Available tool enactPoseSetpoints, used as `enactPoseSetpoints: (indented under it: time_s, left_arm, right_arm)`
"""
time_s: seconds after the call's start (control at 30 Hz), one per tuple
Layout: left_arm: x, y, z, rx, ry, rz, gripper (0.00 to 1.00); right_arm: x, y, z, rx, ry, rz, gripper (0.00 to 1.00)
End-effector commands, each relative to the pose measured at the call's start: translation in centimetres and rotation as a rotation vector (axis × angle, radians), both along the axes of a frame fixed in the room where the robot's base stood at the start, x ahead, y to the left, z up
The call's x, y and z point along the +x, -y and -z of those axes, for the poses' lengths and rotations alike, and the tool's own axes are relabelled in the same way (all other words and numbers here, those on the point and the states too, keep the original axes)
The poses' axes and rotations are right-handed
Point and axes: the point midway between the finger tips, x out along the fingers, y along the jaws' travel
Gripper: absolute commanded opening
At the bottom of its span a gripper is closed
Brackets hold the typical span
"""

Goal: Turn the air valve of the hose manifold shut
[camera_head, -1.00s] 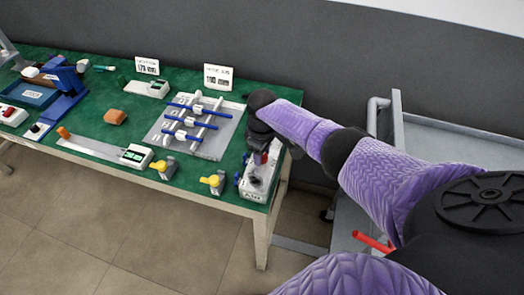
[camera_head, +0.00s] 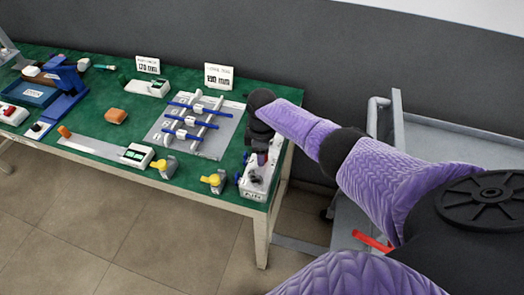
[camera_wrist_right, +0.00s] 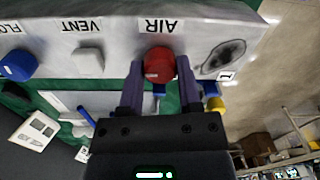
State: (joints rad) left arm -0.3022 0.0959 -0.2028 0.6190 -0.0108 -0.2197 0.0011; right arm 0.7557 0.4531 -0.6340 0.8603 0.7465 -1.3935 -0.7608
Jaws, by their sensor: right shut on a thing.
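The hose manifold (camera_head: 256,188) is a pale block at the right end of the green table. In the right wrist view its face (camera_wrist_right: 115,22) carries AIR and VENT labels. The air valve (camera_wrist_right: 159,64) is a round red knob beside the AIR label. My right gripper (camera_wrist_right: 160,72) has one finger on each side of this red knob and is shut on it. In the head view the right gripper (camera_head: 262,157) reaches down onto the manifold from above and hides most of the knob. My left gripper is not in view.
A white vent knob (camera_wrist_right: 88,62) and a blue knob (camera_wrist_right: 18,65) sit along the same face. Yellow-handled valves (camera_head: 213,180) and a plate with blue rods (camera_head: 205,145) stand left of the manifold. A grey cart (camera_head: 450,150) stands to the right.

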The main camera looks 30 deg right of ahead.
Motion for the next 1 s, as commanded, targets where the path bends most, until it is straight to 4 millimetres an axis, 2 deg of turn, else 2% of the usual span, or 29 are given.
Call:
enactPoseSetpoints:
  time_s: [0.23, 0.27, 0.4, 0.43, 0.67, 0.73, 1.0]
  left_arm:
    - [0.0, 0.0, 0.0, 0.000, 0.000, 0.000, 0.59]
    - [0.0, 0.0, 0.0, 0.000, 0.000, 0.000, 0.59]
    - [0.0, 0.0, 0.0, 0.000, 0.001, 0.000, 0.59]
    - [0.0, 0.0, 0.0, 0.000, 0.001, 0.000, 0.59]
    - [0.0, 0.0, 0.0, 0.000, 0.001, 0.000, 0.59]
    - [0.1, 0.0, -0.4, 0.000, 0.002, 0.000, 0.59]
    - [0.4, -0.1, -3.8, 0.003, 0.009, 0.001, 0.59]
  right_arm:
    - [0.1, 0.0, -0.1, 0.001, 0.003, -0.001, 0.00]
    - [0.1, 0.0, -0.1, 0.001, 0.003, -0.001, 0.45]
    - [0.1, 0.0, -0.1, 0.000, 0.003, 0.000, 0.75]
    - [0.1, 0.0, -0.1, 0.001, 0.002, 0.000, 0.79]
    - [0.0, 0.0, -0.1, 0.000, 0.001, 0.000, 0.79]
    - [0.1, 0.0, -0.6, 0.000, 0.003, 0.000, 0.79]
    - [0.2, 0.1, -7.4, 0.000, 0.005, 0.000, 0.79]
